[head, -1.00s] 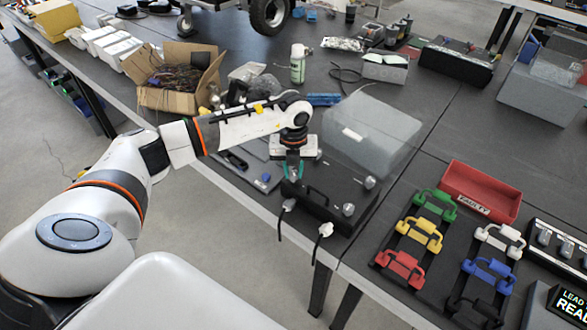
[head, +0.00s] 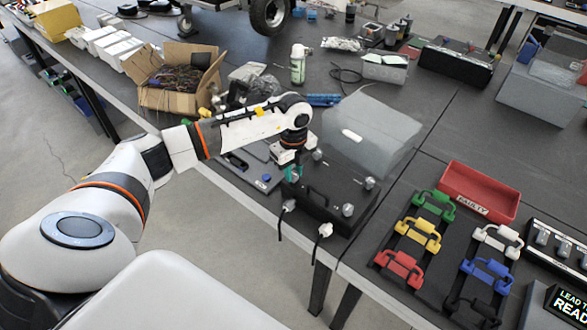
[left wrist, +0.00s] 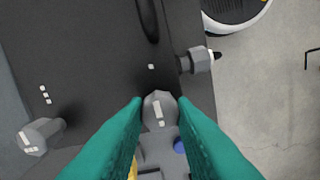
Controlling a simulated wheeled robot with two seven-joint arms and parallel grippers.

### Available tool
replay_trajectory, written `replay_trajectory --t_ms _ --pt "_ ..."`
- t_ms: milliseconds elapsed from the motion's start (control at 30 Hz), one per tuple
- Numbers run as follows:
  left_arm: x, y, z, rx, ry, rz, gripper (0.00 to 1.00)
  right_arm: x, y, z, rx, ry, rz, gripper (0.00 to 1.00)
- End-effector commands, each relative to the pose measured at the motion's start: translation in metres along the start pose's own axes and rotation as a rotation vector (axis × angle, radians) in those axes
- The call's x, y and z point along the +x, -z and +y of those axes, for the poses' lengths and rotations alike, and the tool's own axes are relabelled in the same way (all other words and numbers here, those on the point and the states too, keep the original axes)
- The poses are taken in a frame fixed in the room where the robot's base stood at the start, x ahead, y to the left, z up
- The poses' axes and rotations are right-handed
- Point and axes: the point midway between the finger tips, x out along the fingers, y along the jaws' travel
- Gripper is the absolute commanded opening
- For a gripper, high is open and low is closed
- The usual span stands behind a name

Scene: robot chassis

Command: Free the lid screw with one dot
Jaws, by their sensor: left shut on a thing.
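The black case (head: 330,190) stands near the table's front edge, its flat lid (left wrist: 95,70) filling much of the left wrist view. The one-dot lid screw (left wrist: 160,108) has a grey knob with a white bar and sits near a single white dot. My left gripper (head: 291,174) has its teal fingers on both sides of this knob, shut on it; the fingers also show in the left wrist view (left wrist: 160,118). The three-dot screw (left wrist: 38,135) stands apart at the left. Other grey screw knobs (head: 370,183) stand on the lid. The screw's shaft is hidden. My right gripper is not in view.
A translucent grey cover (head: 375,130) stands behind the case. Two plugs with cables (head: 325,230) stick out of its front. A red bin (head: 480,192) and several coloured handled pieces (head: 420,236) lie to the right. A cardboard box (head: 180,85) stands at the back left.

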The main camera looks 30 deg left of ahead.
Motion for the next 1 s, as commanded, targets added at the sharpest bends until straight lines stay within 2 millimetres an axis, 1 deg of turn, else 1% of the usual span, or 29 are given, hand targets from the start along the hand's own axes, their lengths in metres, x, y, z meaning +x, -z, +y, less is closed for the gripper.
replay_trajectory --t_ms 500,533,633,900,1000 --pt "-0.0004 0.0002 0.0004 -0.019 -0.001 0.000 0.01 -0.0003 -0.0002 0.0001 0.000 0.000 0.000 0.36" --pt "-0.0004 0.0001 0.0004 -0.019 -0.001 0.000 0.28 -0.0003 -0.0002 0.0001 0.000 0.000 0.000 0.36" --pt "-0.0003 0.0001 0.0004 -0.019 -0.001 0.000 0.45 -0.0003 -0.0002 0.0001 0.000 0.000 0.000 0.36" --pt "-0.0004 0.0000 0.0002 -0.017 -0.001 0.000 0.45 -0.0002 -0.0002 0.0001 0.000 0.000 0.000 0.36" --pt "-0.0050 0.0003 0.0006 -0.018 -0.001 0.000 0.45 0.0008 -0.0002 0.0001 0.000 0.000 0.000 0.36"
